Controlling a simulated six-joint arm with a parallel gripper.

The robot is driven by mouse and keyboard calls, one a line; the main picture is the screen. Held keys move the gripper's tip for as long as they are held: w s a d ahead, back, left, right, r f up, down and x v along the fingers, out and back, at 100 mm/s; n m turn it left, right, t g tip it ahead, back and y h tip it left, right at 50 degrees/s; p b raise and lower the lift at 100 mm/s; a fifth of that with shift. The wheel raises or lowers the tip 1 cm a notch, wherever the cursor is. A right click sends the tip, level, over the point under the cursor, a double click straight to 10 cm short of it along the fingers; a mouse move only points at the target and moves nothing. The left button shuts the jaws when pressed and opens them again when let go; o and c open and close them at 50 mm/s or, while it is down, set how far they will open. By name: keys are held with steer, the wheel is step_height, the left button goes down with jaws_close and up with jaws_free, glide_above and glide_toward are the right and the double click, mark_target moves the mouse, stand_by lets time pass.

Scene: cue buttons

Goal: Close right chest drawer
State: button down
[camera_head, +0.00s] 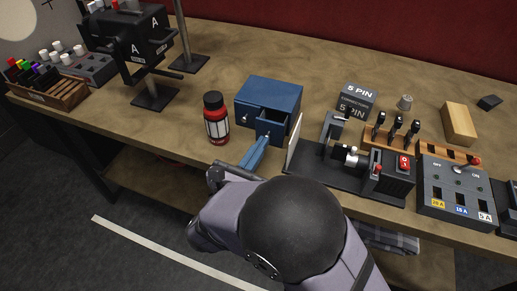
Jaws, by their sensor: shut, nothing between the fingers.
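The blue chest (268,92) stands on the workbench with two drawers side by side in its front. Its right drawer (277,132) is pulled partly out, and its dark inside shows from above. The left drawer (247,117) looks shut. My gripper (263,141) has blue fingers that are shut and empty. The fingertips are at the lower left of the open drawer's front; I cannot tell whether they touch it. My arm fills the lower middle of the view and hides part of the bench's front edge.
A white upright panel (294,143) and a dark clamp device (345,165) stand close on the right. A 5 PIN box (356,100) is behind them. Bare bench lies behind the chest.

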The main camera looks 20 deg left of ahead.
mark_target(266, 134)
steer(key=w, duration=0.4)
steer(key=shift+w, duration=0.25)
steer(key=shift+r, duration=0.2)
steer(key=shift+s+r, duration=0.1)
steer(key=shift+s+a, duration=0.1)
steer(key=shift+s, duration=0.3)
steer(key=s+b, duration=0.1)
steer(key=s, duration=1.2)
steer(key=shift+s+a+r, duration=0.15)
steer(key=shift+a+r, duration=0.1)
steer(key=shift+a, duration=0.15)
steer(key=shift+d, duration=0.1)
